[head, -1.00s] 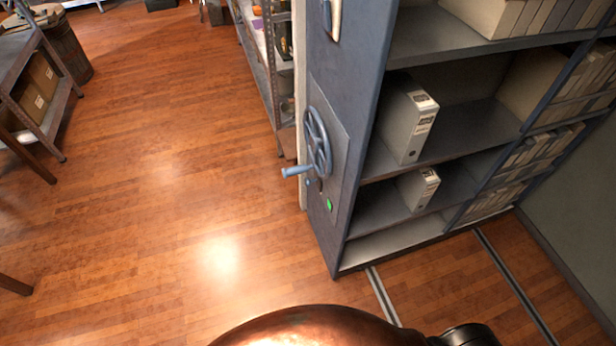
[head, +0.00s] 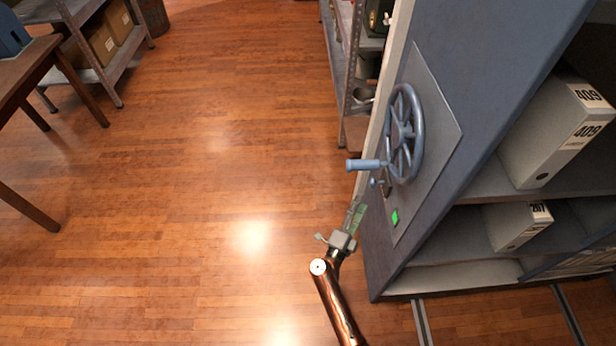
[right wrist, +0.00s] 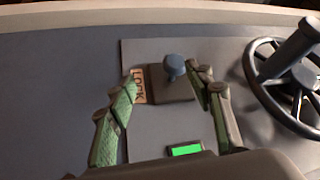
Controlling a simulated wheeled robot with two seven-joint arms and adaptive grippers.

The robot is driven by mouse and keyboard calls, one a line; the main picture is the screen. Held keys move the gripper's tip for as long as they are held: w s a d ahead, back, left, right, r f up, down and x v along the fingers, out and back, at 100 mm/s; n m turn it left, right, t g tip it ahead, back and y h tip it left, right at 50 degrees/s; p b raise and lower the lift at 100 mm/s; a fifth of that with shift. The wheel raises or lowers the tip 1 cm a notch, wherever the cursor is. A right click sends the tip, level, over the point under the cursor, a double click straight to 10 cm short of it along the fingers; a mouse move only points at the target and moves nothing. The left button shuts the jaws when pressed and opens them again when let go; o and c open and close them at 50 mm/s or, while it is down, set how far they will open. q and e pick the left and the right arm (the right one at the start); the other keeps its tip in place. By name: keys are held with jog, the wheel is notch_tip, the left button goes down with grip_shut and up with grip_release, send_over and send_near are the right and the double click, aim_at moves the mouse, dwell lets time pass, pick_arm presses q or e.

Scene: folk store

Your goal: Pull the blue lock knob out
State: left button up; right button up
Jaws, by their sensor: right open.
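The blue lock knob (right wrist: 174,66) stands on a dark plate with a LOCK label (right wrist: 139,86) in the right wrist view. In the head view the small blue knob (head: 374,183) shows just below the handwheel's crank handle. My right gripper (right wrist: 166,82) is open, its two green-padded fingers on either side of the knob plate. The right fingertip looks close beside the knob; I cannot tell whether they touch. In the head view the right gripper (head: 357,205) reaches up to the panel from below. My left gripper is not in view.
The blue handwheel (head: 405,133) with its protruding crank handle (head: 366,164) is close above and right of the knob. A green light (head: 395,217) is below. The mobile shelf (head: 470,120) holds white file boxes (head: 556,128).

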aim_at(370, 185)
jog(key=w+d+r+m+g+h+b, duration=0.1)
jog(key=w+m, duration=0.1)
jog(key=w+d+r+m+g+h+b, duration=0.1)
jog(key=w+d+r+m+b, duration=0.1)
jog(key=w+d+r+m+g+h+b, duration=0.1)
jog(key=w+m, duration=0.2)
jog(key=shift+w+d+r+g+b, duration=0.1)
jog(key=shift+d+r+g+b, duration=0.05)
jog(key=shift+d+g+b, duration=0.2)
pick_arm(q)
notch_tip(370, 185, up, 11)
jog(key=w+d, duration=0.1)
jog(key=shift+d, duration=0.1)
pick_arm(e)
grip_shut()
